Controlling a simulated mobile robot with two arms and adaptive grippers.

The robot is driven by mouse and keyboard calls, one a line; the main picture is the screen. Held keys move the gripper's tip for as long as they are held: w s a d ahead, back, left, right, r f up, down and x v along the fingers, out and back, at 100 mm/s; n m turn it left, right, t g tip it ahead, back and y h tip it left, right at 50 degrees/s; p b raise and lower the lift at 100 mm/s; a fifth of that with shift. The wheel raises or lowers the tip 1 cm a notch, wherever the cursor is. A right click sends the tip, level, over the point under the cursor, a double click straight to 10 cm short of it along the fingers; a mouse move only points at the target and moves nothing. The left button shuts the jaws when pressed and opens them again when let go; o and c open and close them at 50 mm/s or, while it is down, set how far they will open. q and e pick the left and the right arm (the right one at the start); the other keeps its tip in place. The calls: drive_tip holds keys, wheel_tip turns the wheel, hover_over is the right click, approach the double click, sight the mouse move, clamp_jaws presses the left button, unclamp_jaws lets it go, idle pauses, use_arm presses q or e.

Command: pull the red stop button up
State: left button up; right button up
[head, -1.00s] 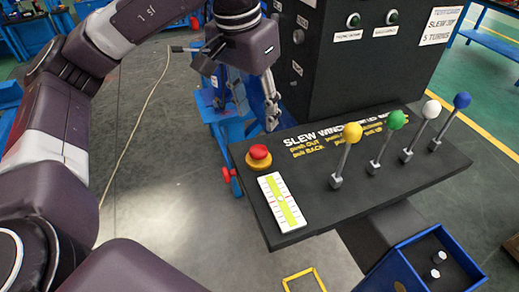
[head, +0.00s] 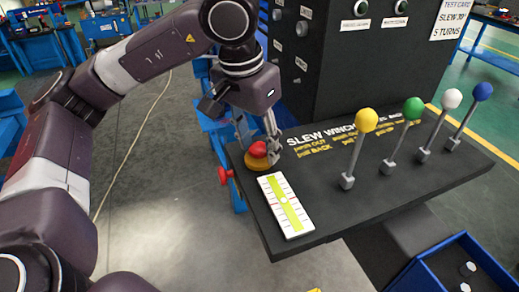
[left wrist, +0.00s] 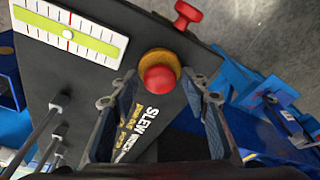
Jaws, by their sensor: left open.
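The red stop button (head: 259,149) sits on a yellow-orange base (head: 257,161) at the left corner of the dark console. In the left wrist view the red button (left wrist: 159,79) shows from above, between and just beyond the fingertips. My left gripper (head: 257,138) is open and comes down from above, its fingers at either side of the button. In the left wrist view its two fingers (left wrist: 163,92) are spread with nothing between their pads that I can see gripped. Whether a finger touches the button I cannot tell. My right gripper is not in view.
The console (head: 370,200) carries a white and yellow-green level gauge (head: 285,205) close to the button, then levers with yellow (head: 366,120), green, white and blue knobs. A dark cabinet (head: 350,70) stands behind. A blue bin (head: 432,277) is at the lower right.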

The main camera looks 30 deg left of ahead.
use_arm(q)
drive_tip(key=c, duration=0.9)
drive_tip(key=shift+r, duration=0.25)
drive_tip(key=shift+r+p, duration=0.35)
drive_tip(key=shift+r, duration=0.05)
drive_tip(key=o, duration=0.6)
drive_tip(key=shift+r, duration=0.1)
drive_tip(key=shift+c, duration=0.2)
drive_tip(key=o, duration=0.4)
drive_tip(key=shift+o, duration=0.2)
